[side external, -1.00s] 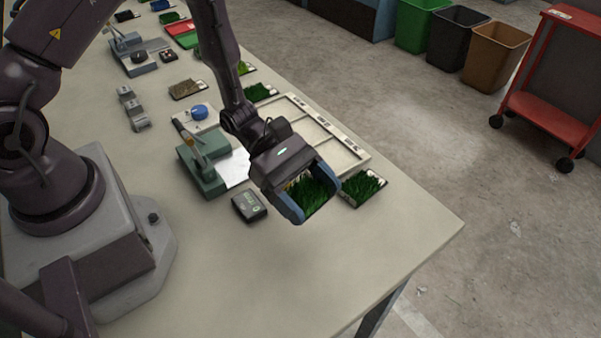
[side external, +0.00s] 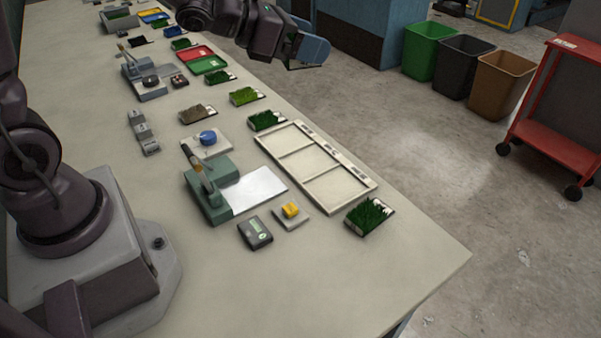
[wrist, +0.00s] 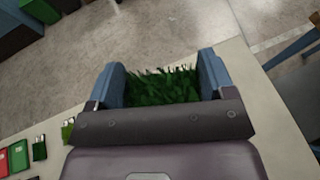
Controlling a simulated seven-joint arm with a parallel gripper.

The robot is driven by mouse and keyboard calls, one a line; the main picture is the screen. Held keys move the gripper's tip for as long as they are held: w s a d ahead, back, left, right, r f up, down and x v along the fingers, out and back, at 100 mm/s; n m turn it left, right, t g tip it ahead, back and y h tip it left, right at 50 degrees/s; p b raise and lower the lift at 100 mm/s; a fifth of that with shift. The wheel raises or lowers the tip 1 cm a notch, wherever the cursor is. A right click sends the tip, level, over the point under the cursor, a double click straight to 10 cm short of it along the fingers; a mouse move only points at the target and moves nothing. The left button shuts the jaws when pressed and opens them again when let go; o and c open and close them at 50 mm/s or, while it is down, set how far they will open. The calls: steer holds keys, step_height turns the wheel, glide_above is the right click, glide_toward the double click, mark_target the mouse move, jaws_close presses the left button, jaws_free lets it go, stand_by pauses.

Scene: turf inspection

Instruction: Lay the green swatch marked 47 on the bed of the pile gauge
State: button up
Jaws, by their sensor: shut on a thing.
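My gripper (side external: 308,50) is at the top of the side view, raised beyond the table's far long edge. In the wrist view my gripper (wrist: 163,78) is shut on a green turf swatch (wrist: 160,88), a blue finger on each side. Its number is not readable; in the side view the swatch is mostly hidden. A teal device with a lever, which looks like the pile gauge (side external: 207,198), stands on the table. Its white flat bed (side external: 256,189) is bare. The gripper is far from it, up and to the right in the picture.
A three-part frame tray (side external: 281,153) lies empty beside the bed. A turf swatch (side external: 368,216), a yellow block (side external: 290,209) and a dark meter (side external: 255,232) are near it. Several swatches and red and green trays (side external: 209,65) lie farther back. The front table corner is clear.

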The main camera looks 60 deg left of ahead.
step_height(320, 180, down, 7)
steer(key=d+m+h, duration=0.1)
steer(key=d, duration=0.2)
steer(key=m+g+h, duration=0.9)
steer(key=m+g, duration=0.3)
glide_above(314, 270)
step_height(314, 270, down, 13)
steer(key=shift+f, duration=0.15)
steer(key=shift+f, duration=0.15)
steer(key=shift+y, duration=0.3)
step_height(314, 270, down, 9)
steer(key=shift+f, duration=0.2)
steer(key=o, duration=0.9)
steer(key=shift+f, duration=0.15)
steer(key=shift+c, duration=0.2)
